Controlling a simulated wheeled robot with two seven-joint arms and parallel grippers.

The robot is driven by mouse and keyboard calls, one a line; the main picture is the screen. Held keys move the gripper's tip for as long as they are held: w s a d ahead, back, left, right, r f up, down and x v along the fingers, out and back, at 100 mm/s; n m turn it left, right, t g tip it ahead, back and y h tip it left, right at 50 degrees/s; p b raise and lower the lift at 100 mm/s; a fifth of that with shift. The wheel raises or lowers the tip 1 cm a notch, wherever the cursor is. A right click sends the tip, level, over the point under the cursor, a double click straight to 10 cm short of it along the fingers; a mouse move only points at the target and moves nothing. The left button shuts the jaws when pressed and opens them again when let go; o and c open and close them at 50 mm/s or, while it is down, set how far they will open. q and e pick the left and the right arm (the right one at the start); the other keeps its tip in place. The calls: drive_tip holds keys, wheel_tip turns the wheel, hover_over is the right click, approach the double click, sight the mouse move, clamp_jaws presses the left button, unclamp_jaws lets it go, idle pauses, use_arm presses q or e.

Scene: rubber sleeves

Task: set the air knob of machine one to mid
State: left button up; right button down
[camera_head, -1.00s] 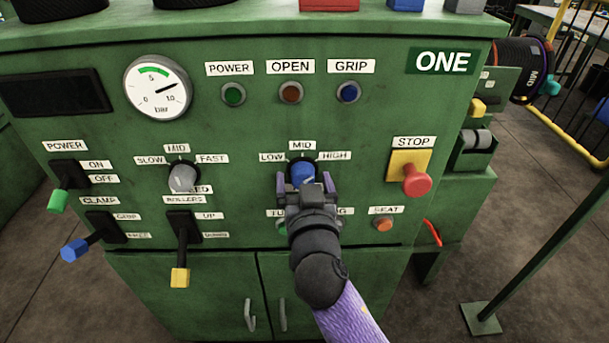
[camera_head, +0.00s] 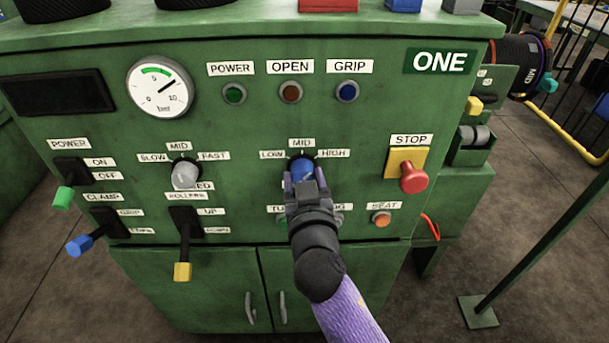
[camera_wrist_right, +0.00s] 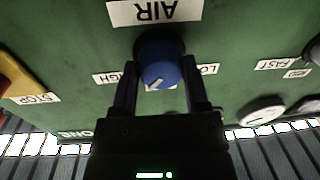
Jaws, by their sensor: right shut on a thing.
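Machine one (camera_head: 420,110) is a green cabinet with an upright front panel. Its air knob (camera_head: 302,164) is blue and sits under the labels LOW, MID and HIGH. My right gripper (camera_head: 304,180) is shut on the knob, one finger on each side. In the right wrist view, upside down, the knob (camera_wrist_right: 162,66) shows between my gripper's fingers (camera_wrist_right: 163,85), under the AIR label (camera_wrist_right: 157,11). A white mark on the knob points down and left there, toward the side between MID and HIGH. The MID label is mostly hidden in that view. My left gripper is not in view.
A grey speed knob (camera_head: 185,174) stands left of the air knob, and a red stop button (camera_head: 413,178) stands to the right. Levers (camera_head: 183,250) stick out at the lower left. A pressure gauge (camera_head: 160,90) is at the upper left. Floor shows at the right.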

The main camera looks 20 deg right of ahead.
drive_tip(key=n+p, duration=0.2)
drive_tip(key=n, duration=0.2)
drive_tip(key=shift+r, duration=0.2)
drive_tip(key=shift+n+p, duration=0.6)
drive_tip(key=shift+n, duration=0.5)
drive_tip(key=shift+n+h, duration=0.3)
drive_tip(key=shift+n, duration=0.3)
drive_tip(key=shift+f+p, duration=0.1)
drive_tip(key=shift+p, duration=0.2)
drive_tip(key=shift+c, duration=0.4)
unclamp_jaws()
drive_tip(key=shift+g, duration=0.3)
